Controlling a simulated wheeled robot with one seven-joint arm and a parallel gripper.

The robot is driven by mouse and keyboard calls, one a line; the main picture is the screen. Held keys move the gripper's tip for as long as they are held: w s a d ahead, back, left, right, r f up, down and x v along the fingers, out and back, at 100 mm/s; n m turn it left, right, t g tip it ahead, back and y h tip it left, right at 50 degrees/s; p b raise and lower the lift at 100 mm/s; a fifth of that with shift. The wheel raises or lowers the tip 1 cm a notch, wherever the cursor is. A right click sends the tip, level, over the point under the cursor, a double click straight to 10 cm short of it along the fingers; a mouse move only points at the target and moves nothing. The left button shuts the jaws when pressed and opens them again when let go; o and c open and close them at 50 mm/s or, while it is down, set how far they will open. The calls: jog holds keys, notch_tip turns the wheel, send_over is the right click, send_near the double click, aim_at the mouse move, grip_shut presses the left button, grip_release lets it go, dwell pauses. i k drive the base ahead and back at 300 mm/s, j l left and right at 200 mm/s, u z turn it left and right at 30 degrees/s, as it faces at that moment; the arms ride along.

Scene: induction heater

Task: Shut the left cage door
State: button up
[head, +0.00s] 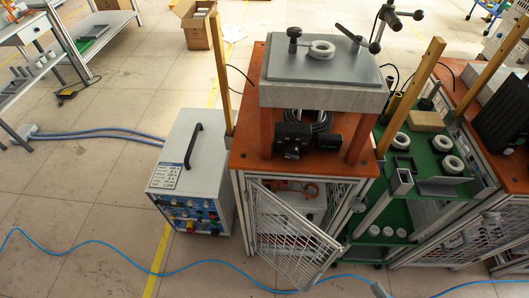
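The left cage door (290,240) is a light wire-mesh panel in a metal frame. It stands open, swung out toward the viewer from the front of the left cage. Its left edge is near the cage's left post (246,215), and its free right edge stands out over the floor. The left cage is under the orange-brown table top (245,155). A small grey part (358,206) is on the cage's right front post. My gripper is not in view.
A grey power box (190,170) stands on the floor just left of the cage. A blue cable (110,245) runs across the floor in front. Green shelves (420,160) with rings stand to the right, beside another mesh panel (470,240). The floor at front left is mostly clear.

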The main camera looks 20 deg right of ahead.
aim_at(251, 182)
jog(key=k+l, duration=0.1)
jog(key=k, duration=0.35)
jog(key=k+l+u, duration=0.15)
jog(key=k, duration=0.3)
jog(key=i+j+u, duration=0.1)
jog(key=i+j, duration=0.3)
jog(key=j, duration=0.2)
